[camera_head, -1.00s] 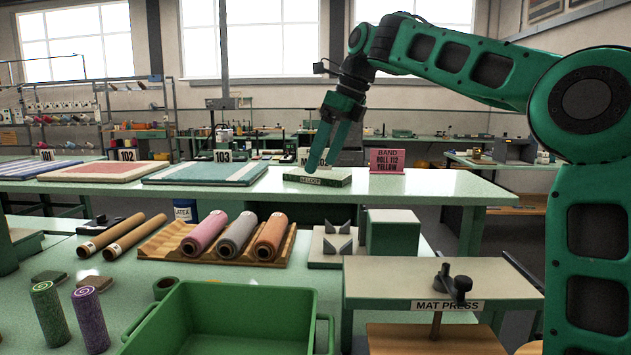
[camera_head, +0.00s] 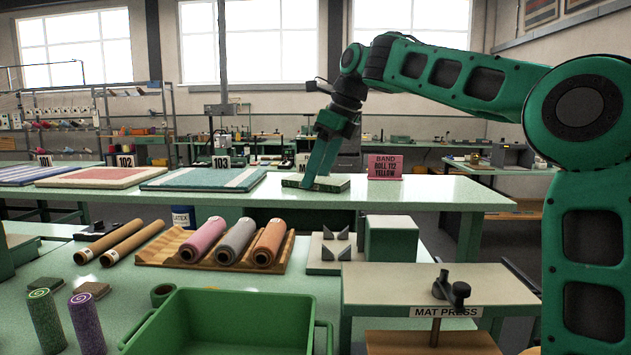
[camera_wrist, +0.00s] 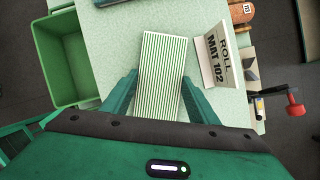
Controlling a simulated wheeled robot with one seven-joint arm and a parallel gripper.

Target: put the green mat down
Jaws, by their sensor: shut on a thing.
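The green mat is a flat slab with green and white stripes on top, plain in the wrist view (camera_wrist: 161,70). The fingers hide part of the mat in the head view.
The pale green back table (camera_head: 420,192) carries a pink sign (camera_head: 385,167) right of the mat and a striped slab (camera_head: 203,179) to its left. A white sign (camera_wrist: 222,58) stands close beside the mat. A green bin (camera_head: 230,320) and rolls fill the near bench.

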